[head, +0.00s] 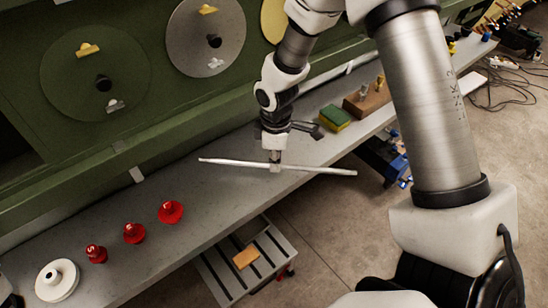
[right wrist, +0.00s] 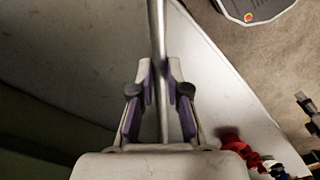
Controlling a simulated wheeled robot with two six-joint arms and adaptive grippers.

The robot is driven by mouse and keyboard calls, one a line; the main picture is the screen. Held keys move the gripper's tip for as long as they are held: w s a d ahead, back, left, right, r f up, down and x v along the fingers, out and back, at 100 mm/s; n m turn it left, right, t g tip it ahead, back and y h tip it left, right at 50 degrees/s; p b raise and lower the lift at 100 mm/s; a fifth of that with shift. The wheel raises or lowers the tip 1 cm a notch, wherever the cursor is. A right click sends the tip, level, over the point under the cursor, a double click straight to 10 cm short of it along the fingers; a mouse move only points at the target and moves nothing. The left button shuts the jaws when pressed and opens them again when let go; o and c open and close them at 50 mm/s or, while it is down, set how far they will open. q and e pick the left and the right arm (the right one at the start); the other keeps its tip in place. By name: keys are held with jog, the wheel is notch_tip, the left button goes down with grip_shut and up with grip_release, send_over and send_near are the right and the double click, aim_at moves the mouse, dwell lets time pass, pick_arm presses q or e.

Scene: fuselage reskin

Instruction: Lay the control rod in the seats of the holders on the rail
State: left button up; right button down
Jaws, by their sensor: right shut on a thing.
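The control rod (head: 225,161) is a long, thin, pale bar, held near its middle above the grey bench and lying almost level across the head view. My right gripper (head: 276,164) is shut on it, with the rod sticking out on both sides. In the right wrist view the rod (right wrist: 157,25) runs between the two purple-lined fingers of the right gripper (right wrist: 160,85). The holders and their seats cannot be made out for certain. My left gripper is not in view.
The grey bench (head: 205,185) runs along a green panel (head: 60,140). Red knobs (head: 134,234) and a white disc (head: 57,280) stand at the left. A slatted stand (head: 225,277) is below the bench.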

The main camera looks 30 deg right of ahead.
jog(key=shift+f, duration=0.6)
jog(key=shift+w+a+f, duration=0.1)
jog(key=shift+a+f, duration=0.05)
jog(key=shift+f, duration=0.4)
jog(key=c, duration=1.2)
grip_release()
jog(key=shift+o, duration=0.2)
jog(key=shift+r, duration=0.15)
notch_tip(320, 180, up, 13)
jog(key=b, duration=0.1)
jog(key=shift+f+b, duration=0.2)
jog(key=shift+b, duration=0.15)
